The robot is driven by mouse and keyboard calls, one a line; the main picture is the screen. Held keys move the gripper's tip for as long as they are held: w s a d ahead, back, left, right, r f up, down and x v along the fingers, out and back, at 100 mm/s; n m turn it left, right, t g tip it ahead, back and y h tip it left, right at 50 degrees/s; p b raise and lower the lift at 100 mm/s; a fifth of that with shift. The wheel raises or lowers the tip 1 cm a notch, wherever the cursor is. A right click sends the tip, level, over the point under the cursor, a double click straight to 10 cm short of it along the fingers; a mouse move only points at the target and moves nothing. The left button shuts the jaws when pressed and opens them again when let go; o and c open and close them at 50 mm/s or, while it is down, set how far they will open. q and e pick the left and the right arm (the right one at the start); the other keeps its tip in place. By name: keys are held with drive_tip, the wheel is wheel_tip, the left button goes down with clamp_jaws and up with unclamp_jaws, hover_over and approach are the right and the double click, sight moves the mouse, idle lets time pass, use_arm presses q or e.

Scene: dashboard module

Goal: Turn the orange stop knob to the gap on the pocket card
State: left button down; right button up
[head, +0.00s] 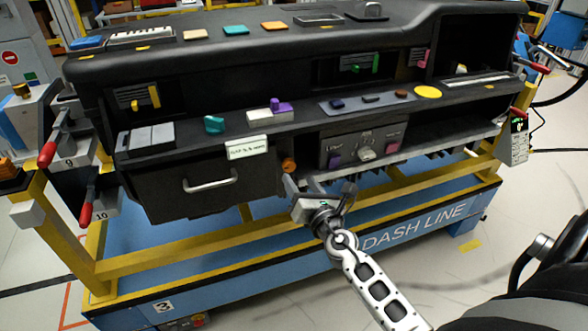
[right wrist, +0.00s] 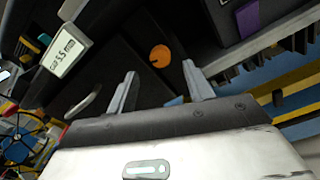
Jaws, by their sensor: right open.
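The orange stop knob (head: 289,165) sits on the dashboard's front, just right of the drawer. In the right wrist view the orange knob (right wrist: 160,56) is a round disc beyond the fingertips. The white pocket card (head: 247,147) stands on the ledge above the drawer; its text looks like "GAP 5.5 mm". The card also shows in the right wrist view (right wrist: 66,50). My right gripper (head: 318,188) is open and empty, just below and in front of the knob. Its fingers (right wrist: 160,80) point toward the knob, apart from it. My left gripper is out of view.
The drawer with a silver handle (head: 209,182) is left of the knob. A control panel (head: 362,148) with a light knob and purple and pink buttons is to its right. A yellow-and-blue frame (head: 330,225) runs below the dashboard. Red-handled clamps (head: 47,153) stand at the left.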

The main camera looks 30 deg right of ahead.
sight(291, 167)
drive_tip(key=x, duration=0.5)
drive_tip(key=shift+s, duration=0.1)
drive_tip(key=c, duration=1)
